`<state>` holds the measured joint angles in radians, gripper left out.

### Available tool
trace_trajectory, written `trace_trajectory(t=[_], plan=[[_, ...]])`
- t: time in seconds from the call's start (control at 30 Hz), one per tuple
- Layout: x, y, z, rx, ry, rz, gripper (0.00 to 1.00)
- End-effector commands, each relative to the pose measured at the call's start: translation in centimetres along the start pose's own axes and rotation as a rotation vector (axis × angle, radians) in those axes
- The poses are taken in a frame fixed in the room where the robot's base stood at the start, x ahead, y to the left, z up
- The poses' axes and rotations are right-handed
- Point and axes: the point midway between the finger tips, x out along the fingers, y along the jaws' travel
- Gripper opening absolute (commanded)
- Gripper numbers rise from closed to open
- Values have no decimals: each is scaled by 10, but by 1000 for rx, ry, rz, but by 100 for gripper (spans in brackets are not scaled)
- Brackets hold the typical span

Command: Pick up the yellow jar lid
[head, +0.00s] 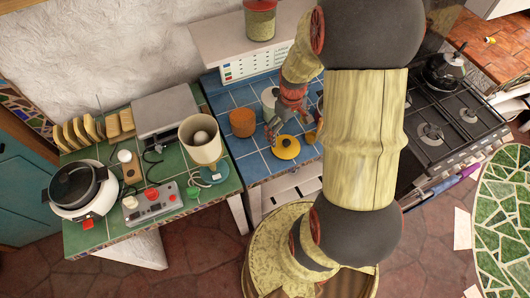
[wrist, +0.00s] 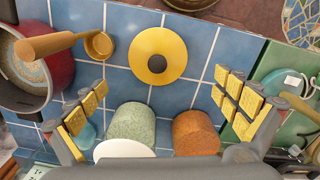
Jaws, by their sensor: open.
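The yellow jar lid (head: 286,147) lies flat on the blue tiled counter near its front edge, with a dark round knob in its middle. In the wrist view the lid (wrist: 158,55) is at upper centre, fully visible. My gripper (head: 282,122) hangs above the counter, just behind the lid in the head view. In the wrist view its two fingers with yellow pads (wrist: 165,103) are spread wide apart with nothing between the pads. The lid is beyond the fingertips and not touched.
An orange-brown cylinder (wrist: 194,132) and a speckled green cylinder (wrist: 131,122) stand close to the gripper. A red pot (wrist: 40,75) with a wooden-handled ladle (wrist: 98,45) is at left. A lamp (head: 201,139) stands on the green counter.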

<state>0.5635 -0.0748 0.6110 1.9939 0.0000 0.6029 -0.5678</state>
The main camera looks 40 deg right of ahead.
Motion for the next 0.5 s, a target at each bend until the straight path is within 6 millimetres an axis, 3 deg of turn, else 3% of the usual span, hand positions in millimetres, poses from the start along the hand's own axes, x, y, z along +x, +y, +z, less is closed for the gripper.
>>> trace_trajectory(t=[0.5], plan=[[46, 7, 5, 0, -9, -6, 100]])
